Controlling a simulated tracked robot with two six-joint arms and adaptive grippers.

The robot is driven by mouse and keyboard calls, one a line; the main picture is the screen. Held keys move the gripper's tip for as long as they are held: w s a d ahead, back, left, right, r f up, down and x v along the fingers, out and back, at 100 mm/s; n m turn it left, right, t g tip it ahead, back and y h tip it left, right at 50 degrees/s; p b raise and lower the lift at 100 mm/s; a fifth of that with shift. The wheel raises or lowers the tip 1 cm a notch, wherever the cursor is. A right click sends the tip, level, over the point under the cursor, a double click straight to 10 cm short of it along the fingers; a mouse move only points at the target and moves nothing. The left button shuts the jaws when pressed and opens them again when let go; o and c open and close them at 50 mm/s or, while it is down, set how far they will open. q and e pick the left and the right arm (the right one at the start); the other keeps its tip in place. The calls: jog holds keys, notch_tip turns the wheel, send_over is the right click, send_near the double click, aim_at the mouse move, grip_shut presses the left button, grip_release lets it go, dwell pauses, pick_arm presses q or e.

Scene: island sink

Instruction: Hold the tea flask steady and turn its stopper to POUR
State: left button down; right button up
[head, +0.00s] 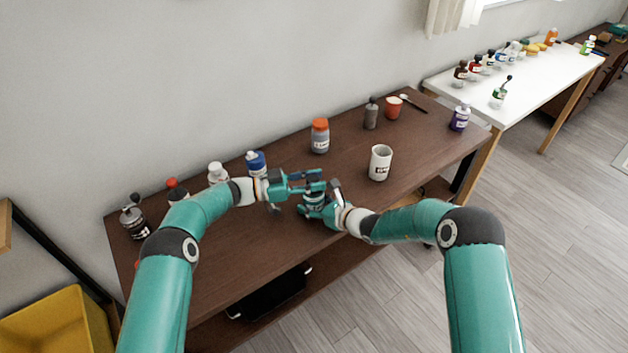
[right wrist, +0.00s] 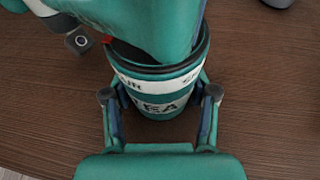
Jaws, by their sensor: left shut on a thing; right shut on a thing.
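The tea flask (head: 314,197) stands upright on the brown table, teal with white bands. In the right wrist view the flask (right wrist: 158,104) shows "TEA" on its lower band. Its upper band shows the letters "UR" at left and the start of another word at right. My right gripper (head: 318,205) is shut around the flask body, one finger on each side. My left gripper (head: 311,182) is above the flask, shut at its top. The left gripper (right wrist: 150,25) hides the stopper in the right wrist view, so its setting cannot be read.
A white mug (head: 380,163) stands to the right and an orange-lidded jar (head: 319,136) behind. A blue-capped bottle (head: 256,163) and white-capped bottle (head: 218,174) stand close behind my left arm. The table front is mostly clear. A white table (head: 530,85) with several bottles is farther right.

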pick_arm(q)
jog(key=shift+w+a, duration=0.1)
dwell(0.3)
jog(key=c, duration=0.7)
grip_release()
jog(key=v, duration=1.2)
